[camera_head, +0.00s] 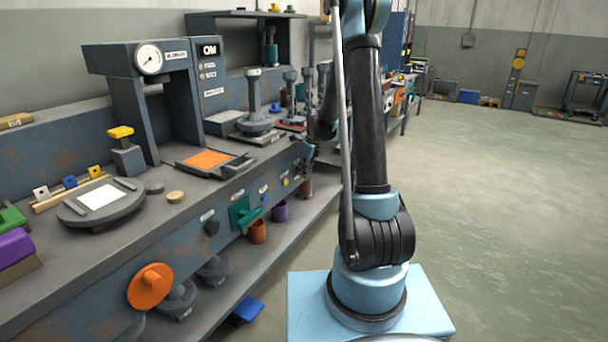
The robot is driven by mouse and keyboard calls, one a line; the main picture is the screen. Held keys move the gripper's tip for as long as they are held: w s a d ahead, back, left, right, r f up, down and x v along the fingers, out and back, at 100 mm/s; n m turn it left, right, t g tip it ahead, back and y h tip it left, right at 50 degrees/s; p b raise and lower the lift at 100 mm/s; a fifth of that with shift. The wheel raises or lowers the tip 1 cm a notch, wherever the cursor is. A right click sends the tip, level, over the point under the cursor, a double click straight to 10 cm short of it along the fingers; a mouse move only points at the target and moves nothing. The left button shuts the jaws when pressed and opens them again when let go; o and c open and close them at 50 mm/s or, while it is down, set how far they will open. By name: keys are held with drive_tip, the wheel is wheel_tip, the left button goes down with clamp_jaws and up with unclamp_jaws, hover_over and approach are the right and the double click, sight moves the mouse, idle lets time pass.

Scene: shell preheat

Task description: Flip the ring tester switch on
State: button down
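The bench (95,262) runs along the left. A gauge frame (128,100) with a round dial (149,59) stands on it, and its side panel (209,72) shows a sign like "ON" above small labels. I cannot read which station is the ring tester or pick out its switch. Grey posts on round bases (255,110) stand farther along. My arm rises in the middle and leaves the top of the picture. A dark shape (323,128) by the bench edge, partly behind my arm, may be my gripper.
An orange knob (150,287) and a green bracket (242,214) stick out from the bench front. An orange plate (206,159) and a round plate with a white square (102,197) lie on top. A lower shelf (262,262) holds cups. The floor (500,200) at right is clear.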

drive_tip(key=s+d+r, duration=0.4)
drive_tip(key=d+r, duration=0.2)
drive_tip(key=r, duration=0.4)
drive_tip(key=s+d+r+n, duration=0.2)
drive_tip(key=s+r+n, duration=0.3)
drive_tip(key=s, duration=0.5)
drive_tip(key=s+d+f+n+h, duration=0.1)
drive_tip(key=s+d+f+n, duration=0.1)
drive_tip(key=s+n, duration=0.8)
drive_tip(key=s+d+f+n+h, duration=0.1)
drive_tip(key=s+f+n, duration=0.3)
drive_tip(key=s+n, duration=0.6)
drive_tip(key=s+d, duration=0.1)
drive_tip(key=s, duration=0.7)
drive_tip(key=shift+t, duration=0.3)
drive_tip(key=shift+a, duration=0.2)
